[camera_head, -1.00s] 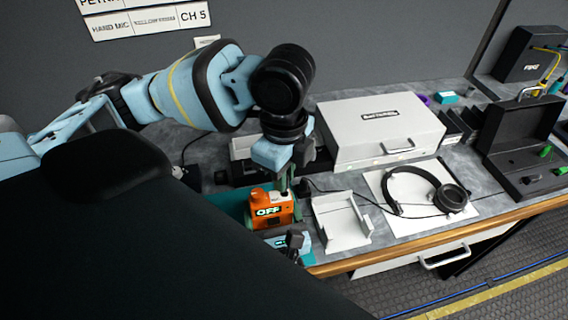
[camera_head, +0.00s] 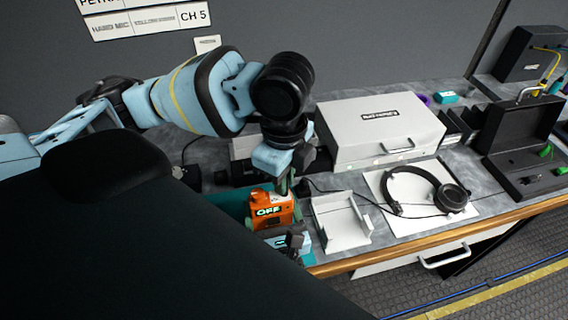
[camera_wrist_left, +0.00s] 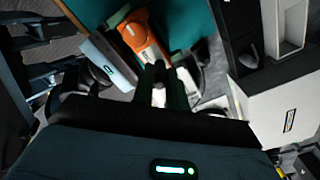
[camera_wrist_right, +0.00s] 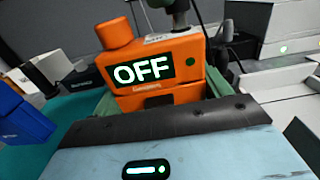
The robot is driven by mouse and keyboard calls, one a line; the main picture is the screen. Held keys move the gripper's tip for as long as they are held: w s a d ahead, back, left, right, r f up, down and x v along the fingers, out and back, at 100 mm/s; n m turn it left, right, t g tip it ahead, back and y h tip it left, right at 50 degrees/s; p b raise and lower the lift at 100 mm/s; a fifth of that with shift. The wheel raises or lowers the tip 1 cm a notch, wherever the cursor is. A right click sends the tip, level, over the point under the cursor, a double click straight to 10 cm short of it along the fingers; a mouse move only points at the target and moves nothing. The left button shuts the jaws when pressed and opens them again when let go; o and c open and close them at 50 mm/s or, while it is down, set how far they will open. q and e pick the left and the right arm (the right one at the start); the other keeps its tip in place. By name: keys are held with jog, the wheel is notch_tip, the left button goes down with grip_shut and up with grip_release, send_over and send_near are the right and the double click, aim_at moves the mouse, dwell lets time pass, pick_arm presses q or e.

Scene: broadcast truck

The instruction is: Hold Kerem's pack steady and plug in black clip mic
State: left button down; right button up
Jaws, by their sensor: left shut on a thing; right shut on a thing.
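Kerem's pack is an orange box (camera_head: 272,211) with a lit "OFF" display, standing upright by the bench's front edge. It fills the middle of the right wrist view (camera_wrist_right: 184,58). My right gripper (camera_wrist_right: 158,100) is shut on the pack's lower part, its greenish fingers at the sides. My left gripper (camera_head: 284,186) points down from above at the pack's top and is shut on a small part, apparently the black clip mic's plug, largely hidden by the fingers. A grey connector (camera_wrist_right: 172,36) meets the pack's top; I cannot tell whether it is fully seated.
A white open tray (camera_head: 342,222) stands just right of the pack. Headphones (camera_head: 456,197) lie on a white sheet, with a large grey case (camera_head: 350,150) behind. An open black case (camera_head: 515,160) is farther right. A blue block (camera_wrist_right: 22,115) shows at left in the right wrist view.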

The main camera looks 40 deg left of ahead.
pick_arm(q)
jog(key=shift+f, duration=0.65)
jog(key=c, duration=1.3)
grip_release()
notch_tip(320, 180, up, 12)
jog(key=shift+r, duration=0.1)
pick_arm(e)
jog(key=o, duration=1.1)
jog(key=shift+o, duration=0.2)
